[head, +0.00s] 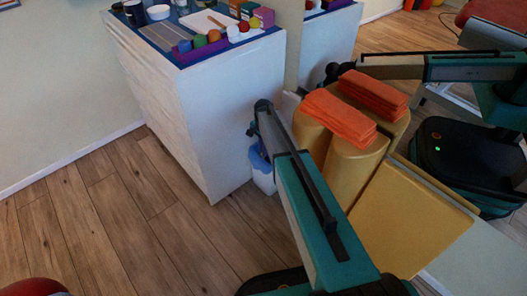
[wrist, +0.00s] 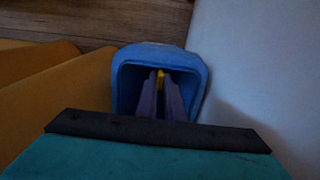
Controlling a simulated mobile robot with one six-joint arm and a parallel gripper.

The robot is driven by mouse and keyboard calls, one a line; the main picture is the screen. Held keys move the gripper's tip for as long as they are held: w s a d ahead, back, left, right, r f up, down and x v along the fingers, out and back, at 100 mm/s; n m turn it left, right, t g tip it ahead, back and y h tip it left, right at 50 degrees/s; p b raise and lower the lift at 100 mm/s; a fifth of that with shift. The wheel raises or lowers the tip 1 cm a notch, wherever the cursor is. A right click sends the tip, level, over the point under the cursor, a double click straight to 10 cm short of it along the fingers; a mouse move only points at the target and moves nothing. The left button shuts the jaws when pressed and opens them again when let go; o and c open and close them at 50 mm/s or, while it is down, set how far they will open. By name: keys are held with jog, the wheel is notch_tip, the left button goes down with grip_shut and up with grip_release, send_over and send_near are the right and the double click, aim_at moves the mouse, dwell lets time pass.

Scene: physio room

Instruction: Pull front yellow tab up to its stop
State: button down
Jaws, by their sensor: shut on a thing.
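The blue bag (wrist: 196,68) shows in the wrist view as an open rim with a dark inside. A small yellow tab (wrist: 160,73) is at the middle of that opening. My gripper (wrist: 160,84) reaches over the opening, its two purple-grey fingers close together on the yellow tab. In the head view the blue bag (head: 259,158) lines a small pale bin (head: 264,182) beside the white cabinet. My arm hides part of the bin there, and the tab and my fingertips cannot be made out.
The white cabinet (head: 215,120) stands left of the bin, with pots, coloured balls and boxes on top. Yellow bolsters (head: 350,170) bearing folded orange cloths (head: 338,117) stand close on the right, before a mirror. Wooden floor (head: 110,220) at left is clear.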

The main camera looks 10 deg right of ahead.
jog(key=shift+r+p, duration=1.25)
jog(key=shift+r, duration=0.8)
jog(key=c, duration=1.9)
grip_release()
jog(key=shift+o, duration=0.2)
notch_tip(320, 180, up, 14)
jog(key=p, duration=0.2)
jog(key=shift+f, duration=0.1)
